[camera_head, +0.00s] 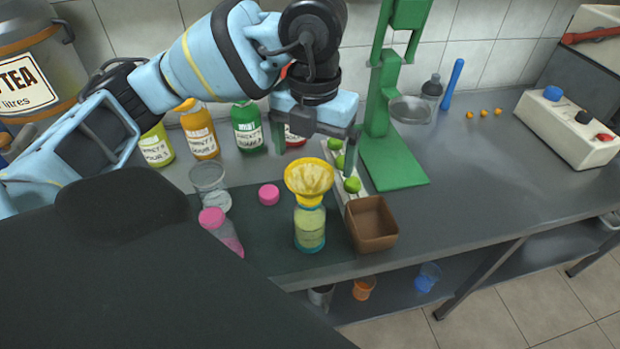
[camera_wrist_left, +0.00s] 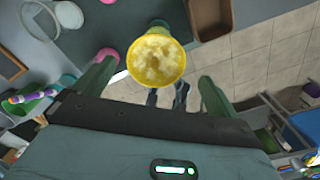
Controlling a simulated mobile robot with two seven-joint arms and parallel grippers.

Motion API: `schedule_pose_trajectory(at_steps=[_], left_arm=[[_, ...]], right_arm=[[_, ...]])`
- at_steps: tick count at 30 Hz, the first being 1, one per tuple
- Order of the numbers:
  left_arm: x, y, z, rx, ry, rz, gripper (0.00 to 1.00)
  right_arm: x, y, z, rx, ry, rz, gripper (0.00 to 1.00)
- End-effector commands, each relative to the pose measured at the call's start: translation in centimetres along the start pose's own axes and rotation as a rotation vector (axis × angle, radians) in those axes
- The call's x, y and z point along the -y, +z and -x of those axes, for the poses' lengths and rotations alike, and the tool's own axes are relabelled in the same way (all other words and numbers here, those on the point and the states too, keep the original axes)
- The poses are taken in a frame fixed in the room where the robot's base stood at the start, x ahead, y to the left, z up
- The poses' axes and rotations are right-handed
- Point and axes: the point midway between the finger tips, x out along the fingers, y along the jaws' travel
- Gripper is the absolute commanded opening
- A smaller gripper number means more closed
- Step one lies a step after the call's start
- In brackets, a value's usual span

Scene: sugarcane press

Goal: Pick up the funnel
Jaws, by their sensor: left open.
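The yellow funnel (camera_head: 309,176) sits upright in the mouth of a clear bottle (camera_head: 309,228) holding pale green and teal contents. Its wide mouth faces up and looks pale and mottled inside. My left gripper (camera_head: 315,158) is open and empty, just above and behind the funnel in the head view. In the left wrist view the funnel (camera_wrist_left: 157,58) shows between the two green fingers of the gripper (camera_wrist_left: 153,68), with a gap on each side. It appears untouched. My right gripper is not in view.
A brown square box (camera_head: 371,222) stands close right of the bottle. A white tray with green limes (camera_head: 352,184) and a green press (camera_head: 395,165) lie behind it.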

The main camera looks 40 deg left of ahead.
Motion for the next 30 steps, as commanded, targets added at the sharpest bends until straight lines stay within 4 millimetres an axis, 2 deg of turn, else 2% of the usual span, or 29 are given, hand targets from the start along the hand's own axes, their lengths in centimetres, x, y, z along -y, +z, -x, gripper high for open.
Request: schedule_pose_trajectory(at_steps=[8, 18, 27, 30], left_arm=[[-0.1, -0.2, -1.2, 0.0, 0.0, -0.001, 0.97], [-0.5, -0.7, -5.4, -0.002, -0.001, -0.001, 0.97], [-0.5, -0.6, -5.8, 0.0, -0.002, -0.001, 0.97], [-0.5, -0.6, -5.8, 0.0, -0.002, -0.001, 0.84]], right_arm=[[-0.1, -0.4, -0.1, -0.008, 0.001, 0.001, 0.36], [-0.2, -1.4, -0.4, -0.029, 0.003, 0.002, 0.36], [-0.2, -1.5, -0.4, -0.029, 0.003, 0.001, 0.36], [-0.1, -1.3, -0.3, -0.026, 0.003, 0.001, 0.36]])
